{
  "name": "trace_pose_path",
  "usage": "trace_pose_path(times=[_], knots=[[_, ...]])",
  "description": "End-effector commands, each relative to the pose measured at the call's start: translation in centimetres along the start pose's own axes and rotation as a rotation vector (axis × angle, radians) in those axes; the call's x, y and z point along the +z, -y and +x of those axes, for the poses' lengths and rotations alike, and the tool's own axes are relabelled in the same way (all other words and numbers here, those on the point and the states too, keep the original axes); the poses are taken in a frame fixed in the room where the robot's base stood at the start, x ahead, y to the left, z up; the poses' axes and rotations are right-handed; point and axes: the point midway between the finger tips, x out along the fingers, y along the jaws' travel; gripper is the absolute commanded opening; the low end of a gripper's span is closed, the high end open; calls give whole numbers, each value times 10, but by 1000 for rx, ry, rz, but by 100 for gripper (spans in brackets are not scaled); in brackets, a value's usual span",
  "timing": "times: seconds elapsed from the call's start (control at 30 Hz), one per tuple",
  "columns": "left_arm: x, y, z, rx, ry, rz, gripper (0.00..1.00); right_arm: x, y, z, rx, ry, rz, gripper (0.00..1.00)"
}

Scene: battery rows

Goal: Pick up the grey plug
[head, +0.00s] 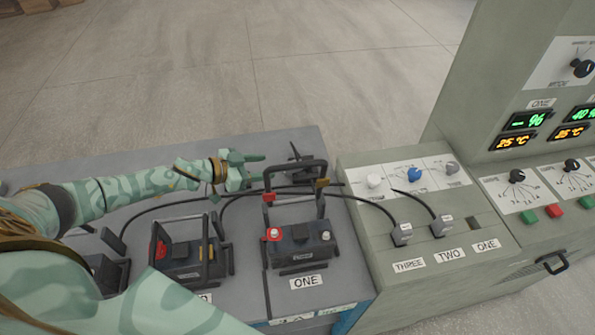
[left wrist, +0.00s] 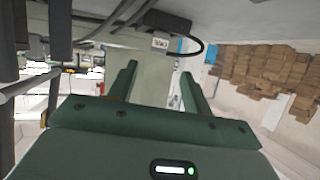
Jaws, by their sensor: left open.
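Two grey cable plugs sit in the sloped console top, one above the label THREE (head: 402,234) and one above TWO (head: 440,226). A small round grey piece (head: 451,168) stands behind them, beside a blue and a white one. I cannot tell which grey piece is the task's plug. My left gripper (head: 254,169) is open and empty, behind battery ONE and apart from the console. In the left wrist view its fingers (left wrist: 158,88) spread with nothing between them. Beyond them shows a dark block with a labelled white face (left wrist: 160,42) and a looped black cable. My right gripper is out of view.
Battery ONE (head: 304,241) stands within an upright black frame, with another battery (head: 180,257) to its left. Black cables run over the grey bench to the console. A dark cross-shaped piece (head: 299,158) stands near my left gripper. A slot (head: 474,224) above label ONE looks empty.

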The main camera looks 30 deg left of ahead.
Motion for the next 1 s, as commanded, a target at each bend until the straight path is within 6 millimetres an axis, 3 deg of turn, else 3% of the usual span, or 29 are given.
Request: trace_pose_path(times=[0.03,0.1,0.23,0.47,0.73,1.0], knots=[[6,0,17,2,-1,2,49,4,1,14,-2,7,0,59],[7,0,35,1,-1,1,49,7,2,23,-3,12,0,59],[6,-1,60,1,1,0,49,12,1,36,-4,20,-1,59],[2,-1,79,0,1,0,49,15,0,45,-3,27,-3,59],[2,-4,121,1,2,-1,49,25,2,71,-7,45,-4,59],[-3,-4,126,-1,1,0,49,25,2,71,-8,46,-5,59]])
